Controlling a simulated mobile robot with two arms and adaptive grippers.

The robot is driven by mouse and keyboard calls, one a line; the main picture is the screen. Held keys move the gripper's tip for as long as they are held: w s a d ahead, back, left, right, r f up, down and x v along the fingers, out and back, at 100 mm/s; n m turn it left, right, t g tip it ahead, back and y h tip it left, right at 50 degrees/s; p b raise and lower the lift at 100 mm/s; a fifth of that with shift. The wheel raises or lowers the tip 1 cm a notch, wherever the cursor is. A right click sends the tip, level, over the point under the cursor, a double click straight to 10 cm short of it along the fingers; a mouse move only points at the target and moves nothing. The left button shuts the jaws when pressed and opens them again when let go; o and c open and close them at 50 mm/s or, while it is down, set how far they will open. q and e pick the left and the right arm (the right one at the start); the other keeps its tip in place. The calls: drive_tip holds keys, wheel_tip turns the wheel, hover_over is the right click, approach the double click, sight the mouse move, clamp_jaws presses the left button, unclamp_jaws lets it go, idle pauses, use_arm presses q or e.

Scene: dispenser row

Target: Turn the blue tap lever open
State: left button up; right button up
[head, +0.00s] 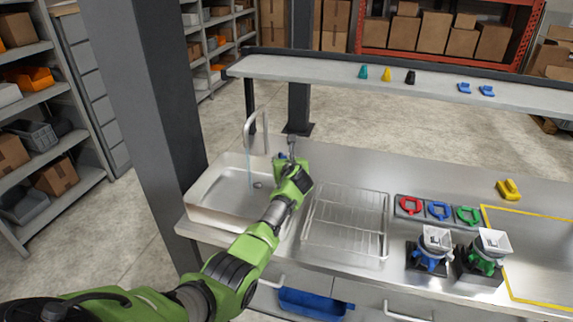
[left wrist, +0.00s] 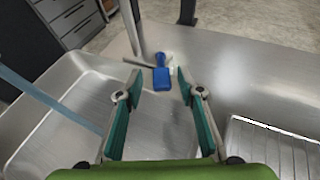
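The blue tap lever (left wrist: 161,76) shows in the left wrist view just beyond my fingertips, between them in the picture. In the head view only a small blue bit of it (head: 282,156) shows beside my gripper. My left gripper (left wrist: 158,78) is open and empty, its teal-padded fingers apart on either side of the lever; I cannot tell whether they touch it. In the head view the left gripper (head: 291,143) is at the sink's back right corner. The grey curved tap spout (head: 248,125) rises over the sink (head: 215,192). My right gripper is out of view.
A thin bluish stream (head: 250,172) hangs from the spout into the sink. A wire drying rack (head: 345,219) lies right of the sink. A raised shelf (head: 330,73) runs behind the counter. Two dispensers (head: 431,256) (head: 483,258) stand at the right.

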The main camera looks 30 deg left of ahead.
use_arm(q)
drive_tip(key=v, duration=1.1)
drive_tip(key=shift+s, duration=0.25)
drive_tip(key=shift+d, duration=0.15)
